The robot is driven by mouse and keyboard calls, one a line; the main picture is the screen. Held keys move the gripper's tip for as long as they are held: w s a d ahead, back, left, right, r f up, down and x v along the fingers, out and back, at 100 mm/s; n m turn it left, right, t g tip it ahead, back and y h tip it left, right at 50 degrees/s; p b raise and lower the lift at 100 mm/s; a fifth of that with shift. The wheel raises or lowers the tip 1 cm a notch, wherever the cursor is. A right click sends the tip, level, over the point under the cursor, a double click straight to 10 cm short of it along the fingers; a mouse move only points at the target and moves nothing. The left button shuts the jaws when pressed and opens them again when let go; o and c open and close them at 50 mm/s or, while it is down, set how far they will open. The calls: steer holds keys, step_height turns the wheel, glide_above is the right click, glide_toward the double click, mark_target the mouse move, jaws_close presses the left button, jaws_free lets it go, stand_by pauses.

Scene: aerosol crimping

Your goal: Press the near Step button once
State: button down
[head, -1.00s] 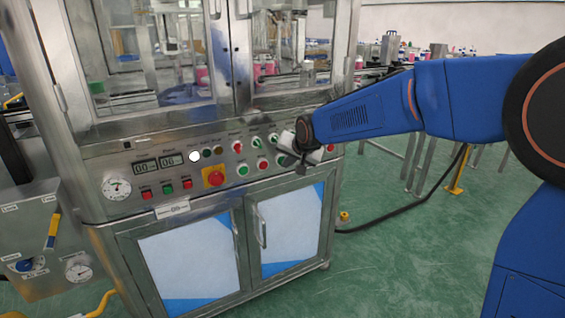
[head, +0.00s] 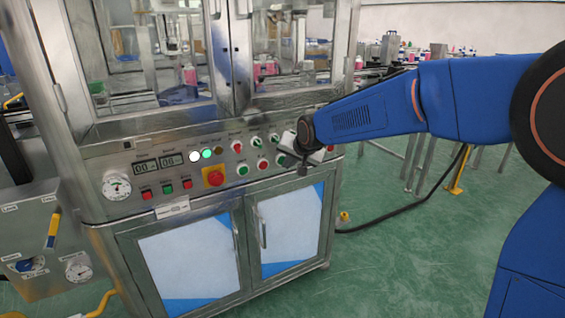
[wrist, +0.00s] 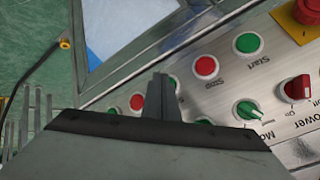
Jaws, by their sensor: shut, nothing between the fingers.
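My gripper (head: 303,168) is shut and empty at the right part of the steel control panel (head: 128,168). In the wrist view its closed fingertips (wrist: 161,78) overlap a green button (wrist: 174,83), which is mostly hidden behind them. Whether they touch it cannot be told. No label reading Step is legible; the fingers and gripper body cover that area. A red button (wrist: 137,102) and a green button (wrist: 112,112) show left of the fingers. To their right are the red Stop button (wrist: 206,67) and the green Start button (wrist: 248,43).
A red emergency knob on a yellow plate (head: 215,176) sits left of the Start button. A green selector (wrist: 248,110) and a red selector (wrist: 295,88) stick out near the fingers. A green lamp (head: 207,154) glows beside a white lamp (head: 194,156). Cabinet doors lie below.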

steer(key=shift+s+d, duration=0.2)
steer(key=shift+s, duration=0.05)
steer(key=s+d, duration=0.2)
steer(key=s, duration=0.2)
steer(key=shift+s+d, duration=0.1)
steer(key=shift+d, duration=0.3)
stand_by(0.4)
stand_by(0.5)
